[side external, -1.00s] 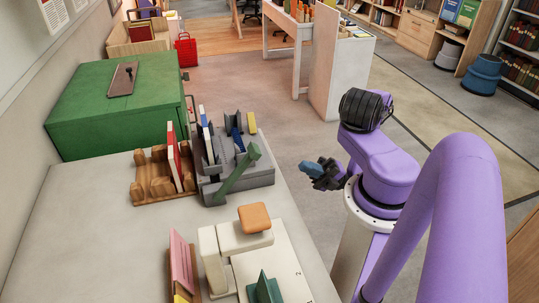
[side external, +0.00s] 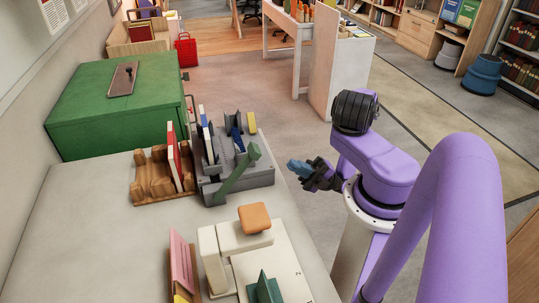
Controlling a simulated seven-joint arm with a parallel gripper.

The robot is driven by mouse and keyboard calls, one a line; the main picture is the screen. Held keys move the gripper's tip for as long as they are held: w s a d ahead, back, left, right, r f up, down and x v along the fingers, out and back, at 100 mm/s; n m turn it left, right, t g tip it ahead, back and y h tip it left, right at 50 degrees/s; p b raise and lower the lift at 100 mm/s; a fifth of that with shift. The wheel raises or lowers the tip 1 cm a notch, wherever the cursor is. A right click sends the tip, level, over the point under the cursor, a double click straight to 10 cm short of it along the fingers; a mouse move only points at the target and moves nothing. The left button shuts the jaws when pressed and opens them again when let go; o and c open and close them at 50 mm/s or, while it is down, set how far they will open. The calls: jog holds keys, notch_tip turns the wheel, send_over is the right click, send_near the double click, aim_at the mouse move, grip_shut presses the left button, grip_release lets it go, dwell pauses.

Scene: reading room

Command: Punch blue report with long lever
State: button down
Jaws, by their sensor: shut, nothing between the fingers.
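A grey punch (side external: 262,178) with a long green lever (side external: 240,174) stands near the table's right edge. The lever slants up to a green knob. Blue items show among the grey upright parts: a thin blue-and-white one (side external: 206,134) at the left and a short blue one (side external: 237,142) farther right. I cannot tell which is the blue report, or whether it sits in the punch. My gripper (side external: 298,166) is shut and empty, its bluish fingertips pointing left towards the punch. It is beyond the table's right edge, apart from the lever.
A wooden rack (side external: 150,184) holding a red-and-white report (side external: 173,158) stands left of the punch. A cream device with an orange pad (side external: 254,217) and a pink report (side external: 181,262) are nearer the camera. A green cabinet (side external: 112,108) stands behind. The table's left part is clear.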

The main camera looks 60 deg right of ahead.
send_near(254, 148)
jog(key=x, duration=0.4)
jog(key=shift+w+a+r, duration=0.15)
jog(key=shift+w, duration=0.2)
jog(key=shift+r, duration=0.1)
jog(key=shift+g+h, duration=0.5)
jog(key=shift+r+x, duration=0.15)
jog(key=shift+x, duration=1)
jog(key=shift+r+x, duration=0.15)
jog(key=shift+x, duration=0.95)
jog(key=shift+w+a+r+g+h, duration=0.55)
jog(key=shift+r+g+h, duration=0.15)
jog(key=shift+g+h, duration=0.3)
jog(key=shift+w+a+r+g+h, duration=0.3)
jog(key=shift+w+a, duration=0.15)
jog(key=shift+a, duration=0.05)
jog(key=shift+w+a+r+g+h, duration=0.3)
jog(key=shift+w+a, duration=0.15)
jog(key=shift+a, duration=0.05)
jog(key=shift+w+a+r+g+h, duration=0.25)
jog(key=shift+w+a+g+h, duration=0.15)
jog(key=shift+w+a, duration=0.25)
jog(key=shift+w+a+r+g+h, duration=0.3)
jog(key=shift+w+a+g+h, duration=0.1)
jog(key=shift+w+a, duration=0.3)
